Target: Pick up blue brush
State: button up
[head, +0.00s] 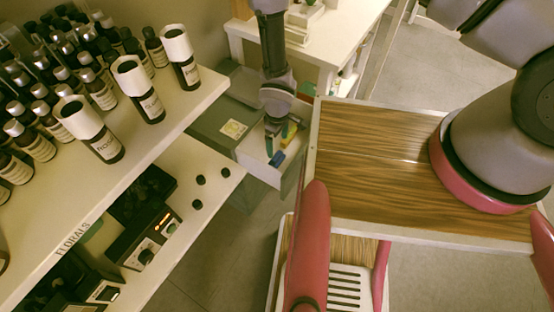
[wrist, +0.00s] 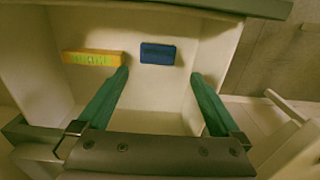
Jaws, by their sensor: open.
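The blue brush (wrist: 157,53) lies on the floor of an open white drawer (wrist: 150,97), near its far wall in the wrist view. It also shows small in the head view (head: 277,159). My gripper (wrist: 160,74) is open, with green fingers spread on either side of the brush's line, and nothing is between them. The fingers point into the drawer, and the brush lies just ahead of the gap. A yellow item (wrist: 92,58) with green print lies left of the brush, close to the left fingertip. Whether that finger touches it I cannot tell.
The drawer's walls surround the gripper closely, and a cabinet (head: 215,135) stands beside it. A shelf (head: 150,135) with rows of dark bottles is on the left. A white table (head: 345,30) stands behind. Open floor (head: 430,70) shows at the right.

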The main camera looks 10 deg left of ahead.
aim_at(277, 155)
jog(key=f, duration=0.9)
jog(key=shift+w+a+f, duration=0.15)
jog(key=shift+w+f, duration=0.1)
jog(key=shift+f, duration=0.05)
jog(key=c, duration=1.3)
jog(key=shift+r, duration=5.05)
